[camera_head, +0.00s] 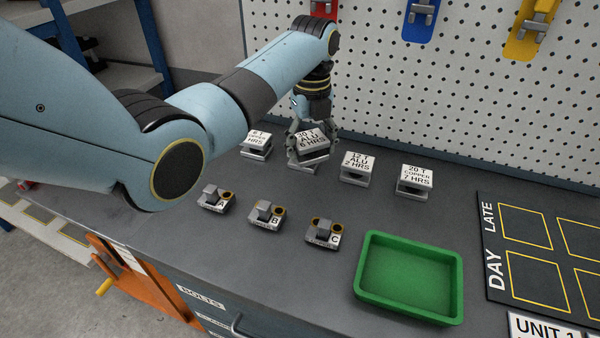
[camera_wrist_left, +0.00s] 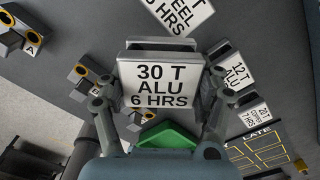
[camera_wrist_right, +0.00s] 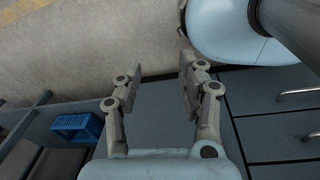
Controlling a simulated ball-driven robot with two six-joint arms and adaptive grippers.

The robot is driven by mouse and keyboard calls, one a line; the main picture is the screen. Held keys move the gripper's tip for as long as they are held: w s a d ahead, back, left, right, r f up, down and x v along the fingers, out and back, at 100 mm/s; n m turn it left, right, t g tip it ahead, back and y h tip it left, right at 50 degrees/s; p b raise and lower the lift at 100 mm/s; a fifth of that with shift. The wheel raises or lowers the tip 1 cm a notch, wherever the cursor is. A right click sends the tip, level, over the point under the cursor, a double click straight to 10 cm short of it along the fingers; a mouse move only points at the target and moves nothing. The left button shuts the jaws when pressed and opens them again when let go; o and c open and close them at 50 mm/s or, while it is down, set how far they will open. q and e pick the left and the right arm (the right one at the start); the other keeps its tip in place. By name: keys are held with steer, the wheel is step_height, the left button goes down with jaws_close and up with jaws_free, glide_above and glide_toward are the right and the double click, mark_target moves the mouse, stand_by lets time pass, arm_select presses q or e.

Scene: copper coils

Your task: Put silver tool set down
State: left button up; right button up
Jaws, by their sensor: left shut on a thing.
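The silver tool set is a grey metal block (camera_head: 311,142) with a white top label reading 30 T ALU 6 HRS. It is in the back row on the dark bench, and fills the middle of the left wrist view (camera_wrist_left: 160,85). My left gripper (camera_head: 309,157) is shut on it from above, with one finger on each side in the left wrist view (camera_wrist_left: 161,100). Whether its underside touches the bench is unclear. My right gripper (camera_wrist_right: 158,80) is open and empty in the right wrist view, over the floor and beside a drawer cabinet.
A labelled block (camera_head: 257,144) stands left of the held one; 12 T ALU (camera_head: 356,169) and 20 T COPPER (camera_head: 413,180) stand right. Smaller pieces A (camera_head: 215,198), B (camera_head: 266,215) and C (camera_head: 323,233) sit in front. A green tray (camera_head: 456,282) and DAY/LATE board (camera_head: 490,247) are right.

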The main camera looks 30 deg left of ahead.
mark_target(298, 152)
arm_select(q)
steer(key=s+f, duration=0.1)
steer(key=s+a+f, duration=0.1)
steer(key=s, duration=0.1)
steer(key=shift+s+p, duration=0.1)
steer(key=shift+p, duration=0.3)
steer(key=shift+s+f, duration=0.45)
steer(key=shift+s, duration=0.15)
step_height(298, 152, down, 4)
steer(key=shift+r, duration=0.25)
steer(key=shift+f, duration=0.4)
arm_select(e)
steer(key=shift+w+r, duration=0.6)
steer(key=shift+r, duration=0.15)
arm_select(q)
steer(key=o, duration=1.7)
steer(key=shift+c, duration=0.2)
arm_select(e)
steer(key=shift+w, duration=0.1)
